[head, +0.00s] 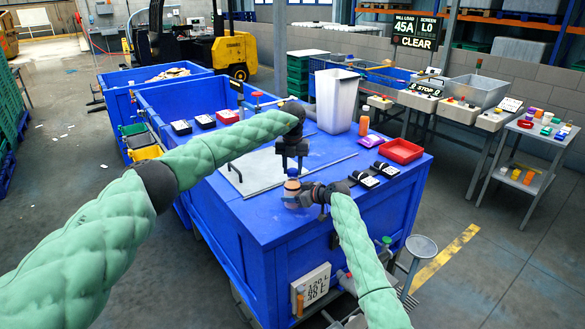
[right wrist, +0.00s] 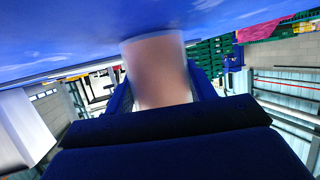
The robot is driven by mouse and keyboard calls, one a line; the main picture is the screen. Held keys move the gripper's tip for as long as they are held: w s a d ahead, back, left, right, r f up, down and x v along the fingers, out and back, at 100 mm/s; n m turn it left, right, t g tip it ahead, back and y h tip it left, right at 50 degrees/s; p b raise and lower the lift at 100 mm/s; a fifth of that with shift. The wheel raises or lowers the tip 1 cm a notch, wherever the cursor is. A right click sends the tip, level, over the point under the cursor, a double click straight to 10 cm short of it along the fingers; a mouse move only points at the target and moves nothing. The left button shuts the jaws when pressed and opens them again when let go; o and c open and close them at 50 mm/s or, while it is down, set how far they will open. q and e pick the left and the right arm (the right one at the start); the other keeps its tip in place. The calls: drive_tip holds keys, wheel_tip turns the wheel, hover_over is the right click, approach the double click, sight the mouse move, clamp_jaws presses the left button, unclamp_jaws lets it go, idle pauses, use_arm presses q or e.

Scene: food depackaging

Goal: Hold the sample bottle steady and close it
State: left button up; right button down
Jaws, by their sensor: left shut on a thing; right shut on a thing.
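The sample bottle (head: 292,187) is small and brownish, and stands upright near the front edge of the blue bench top. A small blue cap (head: 292,172) shows at its top. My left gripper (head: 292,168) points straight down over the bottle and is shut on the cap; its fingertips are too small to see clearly. My right gripper (head: 298,196) comes in from the right, low and level, and is shut around the bottle's body. In the right wrist view the bottle (right wrist: 160,75) fills the space between the two fingers, blurred, with its cap out of sight.
The blue bench (head: 265,215) carries a metal plate (head: 252,168), a tall pale bin (head: 335,100), a red tray (head: 401,151), an orange container (head: 364,125) and several small black-and-white boxes. The bench top left of the bottle is clear. A side table (head: 535,150) stands at right.

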use_arm(q)
drive_tip(key=o, duration=1.2)
drive_tip(key=shift+c, duration=0.2)
drive_tip(key=shift+r, duration=0.1)
wheel_tip(320, 180, up, 12)
drive_tip(key=shift+w, duration=0.1)
use_arm(e)
drive_tip(key=shift+c, duration=2.2)
unclamp_jaws()
